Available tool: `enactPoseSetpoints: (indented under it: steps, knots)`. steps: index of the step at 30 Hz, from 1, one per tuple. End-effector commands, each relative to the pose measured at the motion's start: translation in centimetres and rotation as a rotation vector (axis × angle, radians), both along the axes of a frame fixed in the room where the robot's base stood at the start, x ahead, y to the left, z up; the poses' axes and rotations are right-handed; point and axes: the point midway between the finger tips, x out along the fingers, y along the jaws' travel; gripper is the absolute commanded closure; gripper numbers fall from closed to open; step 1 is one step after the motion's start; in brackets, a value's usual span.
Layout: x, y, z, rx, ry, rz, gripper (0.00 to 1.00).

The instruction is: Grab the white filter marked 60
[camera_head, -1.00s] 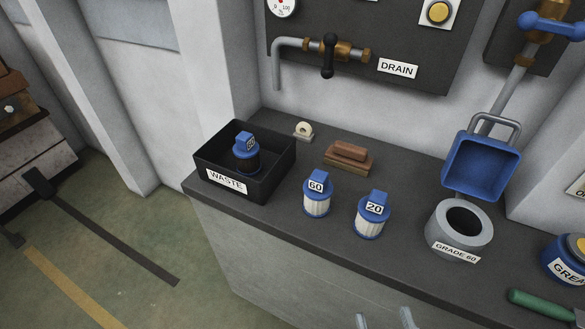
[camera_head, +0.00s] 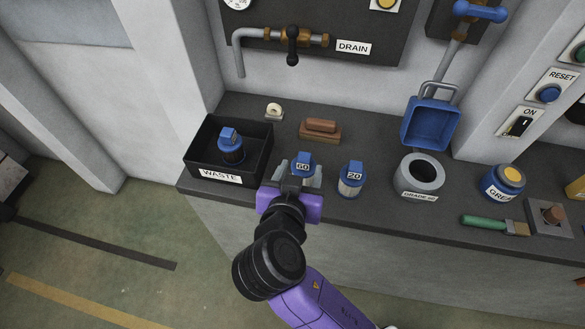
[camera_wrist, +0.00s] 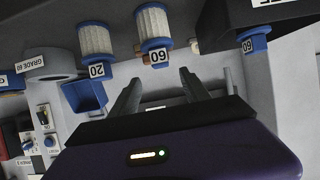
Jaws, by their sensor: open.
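The white filter marked 60 (camera_head: 303,163) stands on the dark counter with its blue cap up. My gripper (camera_head: 298,178) is open in front of it and hides its lower body. In the wrist view the same filter (camera_wrist: 152,30) shows its white ribbed body and 60 label, beyond the open fingers (camera_wrist: 160,88) and slightly left of midway between them. Nothing is between the fingers. A similar white filter marked 20 (camera_head: 351,178) stands to its right; it also shows in the wrist view (camera_wrist: 95,42).
A black WASTE bin (camera_head: 258,158) on the left holds a dark, blue-capped filter (camera_head: 230,148). Brown blocks (camera_head: 320,130) lie behind the 60 filter. A grey GRADE 60 ring (camera_head: 402,179) and an open blue-lidded housing (camera_head: 431,124) are to the right.

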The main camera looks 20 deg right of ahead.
Motion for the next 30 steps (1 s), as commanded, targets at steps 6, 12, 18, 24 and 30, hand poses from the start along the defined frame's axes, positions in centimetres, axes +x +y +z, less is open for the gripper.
enactPoseSetpoints:
  steps: [6,12,18,24,30]
  knots:
    - [1.3,-1.1,-0.8,0.013,-0.005,-0.012,0.45]
    - [2.8,-2.0,-1.8,0.011,-0.003,-0.009,0.45]
    - [4.9,-3.3,-3.3,0.012,-0.004,-0.008,0.45]
    - [5.6,-3.8,-3.8,0.013,-0.006,-0.006,0.45]
    - [5.6,-3.8,-3.9,0.013,-0.006,-0.006,0.53]
